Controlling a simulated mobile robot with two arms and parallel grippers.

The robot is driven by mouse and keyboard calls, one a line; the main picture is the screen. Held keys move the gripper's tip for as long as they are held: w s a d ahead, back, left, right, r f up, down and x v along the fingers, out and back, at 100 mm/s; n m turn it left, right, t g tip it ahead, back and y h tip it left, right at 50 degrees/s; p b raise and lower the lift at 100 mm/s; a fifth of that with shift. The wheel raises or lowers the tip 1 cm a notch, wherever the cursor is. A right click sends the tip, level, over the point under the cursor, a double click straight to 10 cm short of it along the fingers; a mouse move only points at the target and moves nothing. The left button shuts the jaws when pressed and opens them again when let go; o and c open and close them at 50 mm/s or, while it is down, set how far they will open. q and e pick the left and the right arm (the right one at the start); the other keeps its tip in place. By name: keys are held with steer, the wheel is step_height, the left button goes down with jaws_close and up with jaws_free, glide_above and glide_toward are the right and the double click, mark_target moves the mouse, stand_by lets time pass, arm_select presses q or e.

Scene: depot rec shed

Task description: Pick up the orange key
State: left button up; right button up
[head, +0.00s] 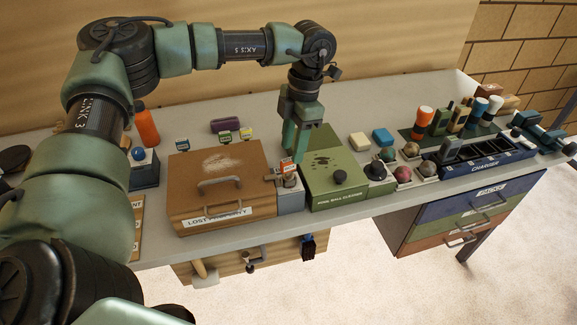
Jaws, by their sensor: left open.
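A small orange piece (285,167), which looks like the orange key, sits at the top of a small grey block (290,197) near the front edge of the bench. Its shape is too small and too covered to make out fully. My left gripper (294,150) points down just above and behind it, open, with its fingers close to the orange piece. I cannot tell whether they touch it. My right gripper is out of view.
A brown lost property box (222,160) stands close left of the grey block, and a green ball cleaner (335,185) close right. Small knobs and a blue charger rack (482,163) fill the right side of the grey bench (265,108). Tools hang below the front edge.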

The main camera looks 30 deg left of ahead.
mark_target(289, 159)
arm_select(q)
steer(key=f+p, duration=0.1)
steer(key=f, duration=0.1)
steer(key=a+f+p, duration=0.1)
steer(key=f, duration=0.1)
steer(key=shift+s+f, duration=0.2)
steer(key=shift+f, duration=0.7)
jaws_close()
